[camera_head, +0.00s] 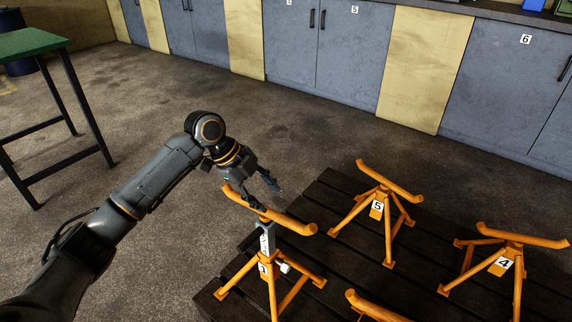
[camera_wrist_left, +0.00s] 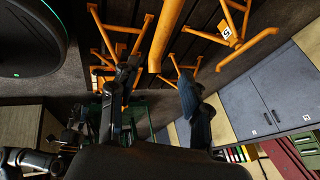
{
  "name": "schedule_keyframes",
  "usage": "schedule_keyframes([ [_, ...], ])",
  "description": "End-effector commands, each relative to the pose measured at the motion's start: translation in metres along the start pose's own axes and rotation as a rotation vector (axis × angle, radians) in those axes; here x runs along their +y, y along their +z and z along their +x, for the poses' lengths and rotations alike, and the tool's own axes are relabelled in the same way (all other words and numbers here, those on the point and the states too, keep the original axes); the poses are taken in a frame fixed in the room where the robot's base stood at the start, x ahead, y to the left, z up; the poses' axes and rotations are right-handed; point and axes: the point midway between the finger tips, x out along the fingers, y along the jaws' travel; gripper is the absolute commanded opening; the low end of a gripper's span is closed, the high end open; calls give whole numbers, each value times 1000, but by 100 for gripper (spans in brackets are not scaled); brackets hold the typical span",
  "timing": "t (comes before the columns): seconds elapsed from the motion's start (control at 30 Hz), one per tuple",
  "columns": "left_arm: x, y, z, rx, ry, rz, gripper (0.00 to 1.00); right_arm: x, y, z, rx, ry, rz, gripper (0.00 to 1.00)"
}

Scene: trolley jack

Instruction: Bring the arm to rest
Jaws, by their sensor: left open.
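My left arm comes in from the left in the head view. Its gripper (camera_head: 262,193) is open and empty, by the upper left end of the nearest orange stand's curved bar (camera_head: 285,219). That stand (camera_head: 270,285) is upright with a grey holed post (camera_head: 267,240) showing under its bar. In the left wrist view the open fingers (camera_wrist_left: 158,72) show with an orange bar (camera_wrist_left: 168,32) beyond and between them; I cannot tell whether they touch it. My right gripper is not seen.
Orange stands marked 5 (camera_head: 377,210) and 4 (camera_head: 501,265) stand on the dark slatted pallet (camera_head: 330,200), with another stand partly cut off at the bottom. A green-topped table (camera_head: 28,42) is at left. Grey cabinets (camera_head: 345,50) line the back. Floor between is clear.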

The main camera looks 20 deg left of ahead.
Motion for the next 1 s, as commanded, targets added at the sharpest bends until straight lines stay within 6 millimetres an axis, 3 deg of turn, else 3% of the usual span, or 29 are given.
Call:
schedule_keyframes([
  [0.13,4,-2,6,-1,5,-10,47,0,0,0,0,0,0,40],
  [0.27,29,-13,39,-14,28,-76,47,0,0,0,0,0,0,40],
  [0.4,76,-34,89,-44,38,-235,47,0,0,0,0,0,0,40],
  [0.6,149,-64,132,-96,-8,-553,47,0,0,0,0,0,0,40],
  [0.77,205,-77,140,-147,-79,-863,47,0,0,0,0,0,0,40],
  [1.0,268,-77,125,-239,-192,-1246,47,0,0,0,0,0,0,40],
])
